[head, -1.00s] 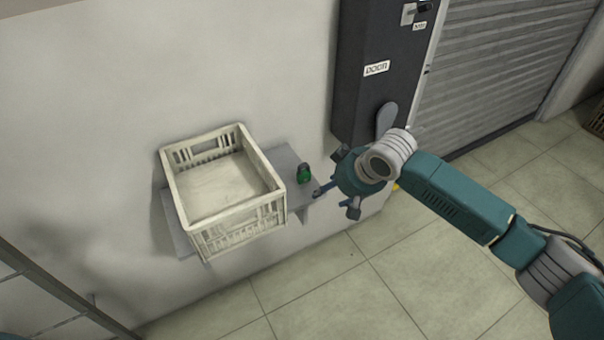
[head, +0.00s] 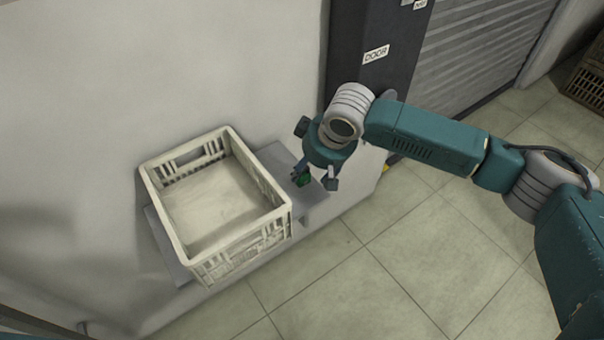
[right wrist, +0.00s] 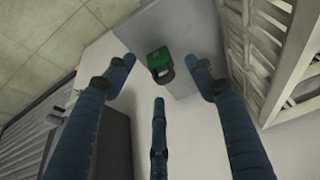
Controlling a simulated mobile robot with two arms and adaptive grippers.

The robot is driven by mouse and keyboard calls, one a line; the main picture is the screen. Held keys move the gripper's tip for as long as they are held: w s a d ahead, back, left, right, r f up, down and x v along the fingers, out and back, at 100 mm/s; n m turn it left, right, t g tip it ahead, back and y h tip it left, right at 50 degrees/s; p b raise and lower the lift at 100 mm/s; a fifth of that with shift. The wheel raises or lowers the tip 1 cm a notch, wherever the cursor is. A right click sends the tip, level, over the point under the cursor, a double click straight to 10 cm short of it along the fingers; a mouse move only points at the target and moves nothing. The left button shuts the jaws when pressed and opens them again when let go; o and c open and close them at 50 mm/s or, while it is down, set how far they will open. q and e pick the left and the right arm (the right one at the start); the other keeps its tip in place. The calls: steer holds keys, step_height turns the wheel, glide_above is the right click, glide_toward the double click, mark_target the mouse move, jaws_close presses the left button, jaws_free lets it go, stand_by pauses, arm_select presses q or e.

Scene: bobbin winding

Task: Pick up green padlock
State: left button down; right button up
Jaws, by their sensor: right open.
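The green padlock (head: 304,180) is on the grey wall shelf (head: 277,158), to the right of the pale crate, partly hidden by my right gripper. In the right wrist view the padlock (right wrist: 160,59) shows its green body and dark shackle, just beyond the fingertips and between the two outer fingers. My right gripper (head: 315,182) is over the shelf, close to the padlock. Its fingers (right wrist: 162,85) are spread apart with nothing between them. I cannot tell whether any finger touches the padlock. My left gripper is not in view.
A pale slatted crate (head: 160,187) takes up most of the shelf, close to the padlock's left. The dark cabinet marked DOOR (head: 376,54) stands behind my right arm. Tiled floor (head: 420,240) is clear in front.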

mark_target(304, 175)
steer(key=shift+w+a+f, duration=0.1)
steer(key=shift+a+f, duration=0.05)
steer(key=shift+f, duration=0.3)
steer(key=shift+w+f, duration=0.15)
steer(key=shift+f, duration=0.05)
steer(key=x, duration=0.1)
steer(key=p+x, duration=0.1)
steer(key=x, duration=0.3)
steer(key=shift+w+a, duration=0.1)
steer(key=shift+w, duration=0.25)
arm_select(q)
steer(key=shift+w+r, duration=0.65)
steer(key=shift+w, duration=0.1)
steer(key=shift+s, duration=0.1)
arm_select(e)
steer(key=shift+c, duration=0.5)
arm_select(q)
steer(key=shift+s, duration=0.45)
arm_select(e)
jaws_close()
